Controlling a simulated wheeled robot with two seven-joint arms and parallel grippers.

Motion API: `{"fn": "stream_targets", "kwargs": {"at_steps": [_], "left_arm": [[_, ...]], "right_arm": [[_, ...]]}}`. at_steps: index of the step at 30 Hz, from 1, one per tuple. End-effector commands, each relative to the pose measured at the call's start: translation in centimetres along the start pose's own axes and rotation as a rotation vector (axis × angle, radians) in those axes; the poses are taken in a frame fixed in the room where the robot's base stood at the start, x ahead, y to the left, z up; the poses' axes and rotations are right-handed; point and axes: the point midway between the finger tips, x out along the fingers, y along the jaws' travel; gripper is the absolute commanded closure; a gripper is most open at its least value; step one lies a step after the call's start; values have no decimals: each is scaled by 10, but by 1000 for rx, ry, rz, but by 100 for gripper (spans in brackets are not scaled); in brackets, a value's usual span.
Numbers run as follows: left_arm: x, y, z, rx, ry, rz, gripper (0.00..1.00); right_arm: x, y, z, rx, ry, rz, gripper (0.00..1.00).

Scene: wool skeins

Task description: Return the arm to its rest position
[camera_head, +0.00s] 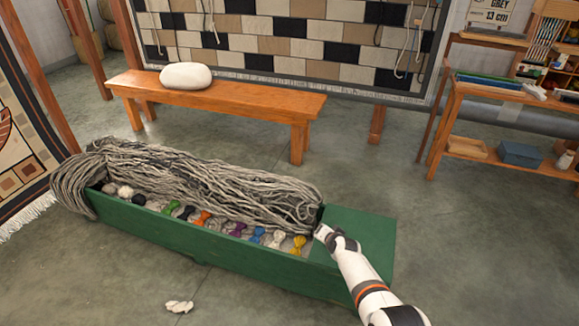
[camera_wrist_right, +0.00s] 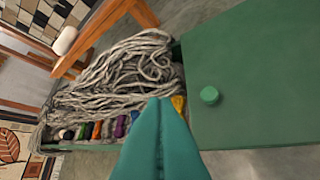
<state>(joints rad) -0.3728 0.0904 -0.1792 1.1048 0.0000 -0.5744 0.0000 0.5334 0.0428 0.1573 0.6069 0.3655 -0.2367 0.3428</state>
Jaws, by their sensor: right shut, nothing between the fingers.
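My right arm comes in from the lower right in the head view. Its gripper (camera_head: 322,232) is over the right part of the green chest, by the edge between the wool and the flat green lid (camera_head: 365,240). In the right wrist view the teal fingers (camera_wrist_right: 160,102) are pressed together with nothing between them. Whether they touch anything below is hard to tell. My left gripper is in neither view.
Grey wool strands (camera_head: 200,180) fill the chest's back and hang over its left end. Small coloured skeins (camera_head: 238,229) line its front. A green knob (camera_wrist_right: 209,95) sits on the lid. An orange bench (camera_head: 240,100) stands behind. A white scrap (camera_head: 179,307) lies on the floor.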

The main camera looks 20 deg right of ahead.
Motion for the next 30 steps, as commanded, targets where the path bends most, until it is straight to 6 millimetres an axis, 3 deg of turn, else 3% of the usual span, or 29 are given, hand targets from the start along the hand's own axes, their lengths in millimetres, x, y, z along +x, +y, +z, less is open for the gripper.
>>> {"fn": "stream_targets", "kwargs": {"at_steps": [5, 8, 11, 15, 21, 30], "left_arm": [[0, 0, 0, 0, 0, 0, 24], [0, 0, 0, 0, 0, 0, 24], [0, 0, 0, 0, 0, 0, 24], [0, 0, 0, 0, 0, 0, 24], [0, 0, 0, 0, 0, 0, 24], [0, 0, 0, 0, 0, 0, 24]], "right_arm": [[-3, -14, -14, -33, 21, -17, 100], [-12, -46, -48, -117, 73, -56, 100], [-31, -92, -97, -249, 158, -108, 100], [-74, -158, -172, -452, 303, -171, 100], [-149, -231, -263, -700, 509, -219, 100], [-244, -291, -344, -924, 728, -229, 100]]}}
